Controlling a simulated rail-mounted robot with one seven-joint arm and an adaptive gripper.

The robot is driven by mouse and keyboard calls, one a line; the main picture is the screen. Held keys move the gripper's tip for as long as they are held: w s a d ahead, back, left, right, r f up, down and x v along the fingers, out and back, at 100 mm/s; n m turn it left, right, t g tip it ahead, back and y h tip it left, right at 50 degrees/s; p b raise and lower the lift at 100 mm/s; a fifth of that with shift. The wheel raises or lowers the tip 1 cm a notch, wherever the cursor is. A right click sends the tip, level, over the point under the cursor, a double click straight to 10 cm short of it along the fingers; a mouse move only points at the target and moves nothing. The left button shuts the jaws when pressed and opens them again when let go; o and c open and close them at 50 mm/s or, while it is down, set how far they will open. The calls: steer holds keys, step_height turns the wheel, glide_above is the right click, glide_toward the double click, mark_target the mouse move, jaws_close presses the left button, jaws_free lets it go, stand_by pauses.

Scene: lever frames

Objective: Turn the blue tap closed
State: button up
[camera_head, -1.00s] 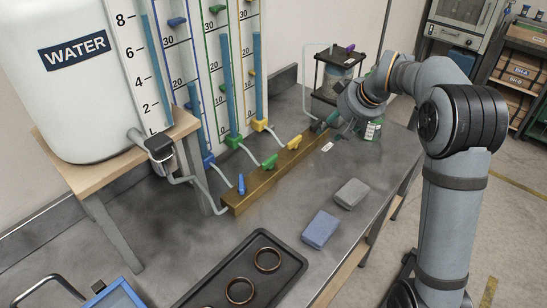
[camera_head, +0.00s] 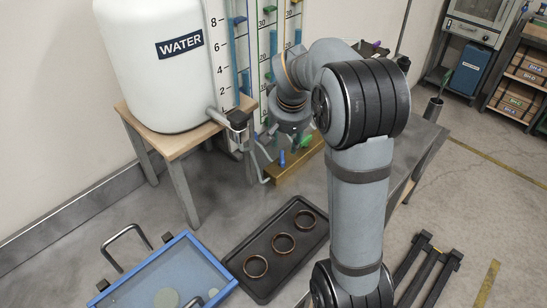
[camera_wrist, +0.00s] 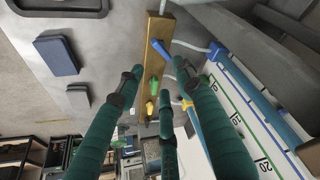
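The brass bar (camera_wrist: 154,28) carries a row of taps. The blue tap (camera_wrist: 159,47) has its handle slanted across the bar in the wrist view. In the head view the blue tap (camera_head: 282,158) shows just below my wrist. The green tap (camera_wrist: 153,83) and yellow tap (camera_wrist: 149,107) have handles lying roughly along the bar. My gripper (camera_wrist: 161,78) has dark green fingers spread apart, with nothing between them. It is over the bar, and the blue tap appears beyond the fingertips, with no contact visible.
The water tank (camera_head: 150,60) stands on a wooden stand (camera_head: 165,142) left of the bar, with pipes running to it. Gauge tubes (camera_wrist: 235,105) rise along the wall side. A black tray (camera_head: 250,242) with copper rings and a blue-framed basin (camera_head: 172,272) are in front.

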mark_target(283, 156)
steer(key=shift+m, duration=0.4)
steer(key=p+x, duration=0.1)
steer(key=x, duration=0.9)
steer(key=shift+a+f, duration=0.1)
steer(key=shift+a, duration=0.1)
steer(key=shift+c, duration=0.2)
steer(key=c, duration=0.8)
jaws_close()
